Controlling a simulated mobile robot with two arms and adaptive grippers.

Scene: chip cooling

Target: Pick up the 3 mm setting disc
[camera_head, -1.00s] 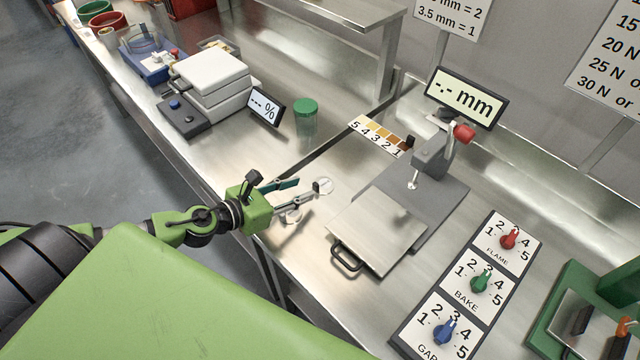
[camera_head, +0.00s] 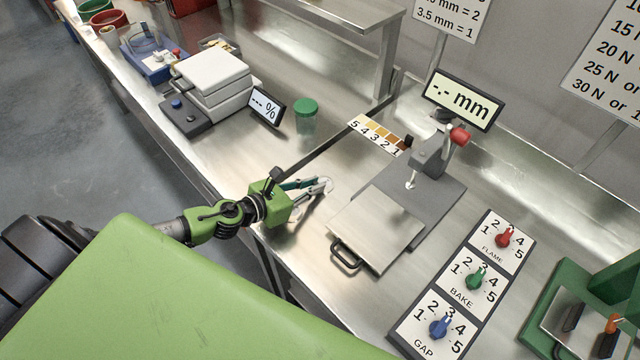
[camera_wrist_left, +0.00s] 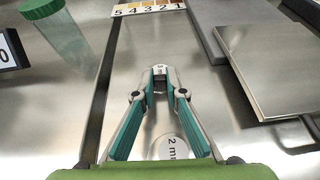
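My left gripper (camera_head: 322,185) is low over the steel bench, left of the gauge plate. Its fingers have come together at the tips. A small pale disc (camera_wrist_left: 160,71), partly hidden, sits between the fingertips in the left wrist view; its marking is too small to read clearly. Another pale disc (camera_wrist_left: 171,147), marked 2 mm, lies on the bench behind the fingertips, below the open space between the finger links. My right gripper is not in view.
The grey gauge with its flat plate (camera_head: 377,231) stands right of the gripper, with a display (camera_head: 462,99) behind. Dial panels (camera_head: 470,280) are at front right. Bench between jar and gripper is clear.

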